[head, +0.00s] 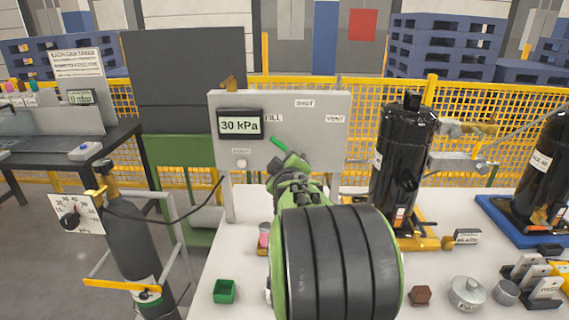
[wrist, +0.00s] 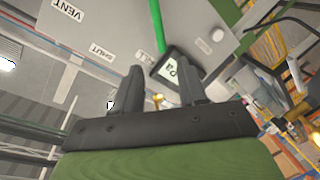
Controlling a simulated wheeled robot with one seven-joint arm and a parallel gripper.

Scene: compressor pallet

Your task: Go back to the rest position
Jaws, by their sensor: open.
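My gripper (wrist: 160,76) is open in the wrist view, its two dark fingers apart with nothing between them. It faces the grey panel (head: 329,158), which carries FILL, SHUT and VENT labels and a display (head: 240,124) reading 30 kPa. A green lever (head: 279,144) on the panel points up and left, toward the FILL label. In the wrist view the lever (wrist: 157,26) lies just beyond the fingertips; I cannot tell the exact gap. In the head view my arm reaches forward to the panel and hides its lower middle and part of the white table.
A black compressor (head: 402,165) stands right of my arm, another (head: 549,175) on a blue base farther right. A dark gas cylinder (head: 134,240) with a hose stands left. A green box (head: 224,291), a brown block (head: 420,295) and metal parts (head: 467,293) lie on the table.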

